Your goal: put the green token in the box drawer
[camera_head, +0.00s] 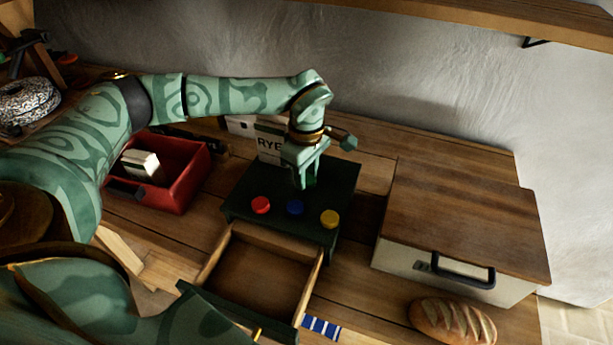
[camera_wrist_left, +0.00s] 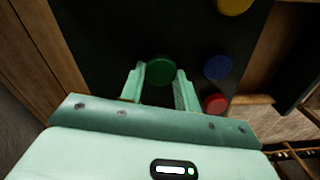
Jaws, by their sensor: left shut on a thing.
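The green token (camera_wrist_left: 160,71) is between the two fingers of my left gripper (camera_wrist_left: 160,88) in the left wrist view. In the head view my left gripper (camera_head: 305,180) points down over the dark green top of the box (camera_head: 262,182), near its back, and is shut on the token. The fingers mostly hide the token there. The box drawer (camera_head: 262,275) is pulled out toward the front and looks empty. A red token (camera_head: 261,205), a blue token (camera_head: 295,207) and a yellow token (camera_head: 330,219) lie on the box top. My right gripper is not in view.
A red bin (camera_head: 185,180) with a white block stands left of the box. A wooden-lidded bread box (camera_head: 460,215) stands to the right, with a loaf (camera_head: 452,321) in front. A sack marked RYE (camera_head: 268,142) is behind. A blue striped cloth (camera_head: 321,327) lies by the drawer.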

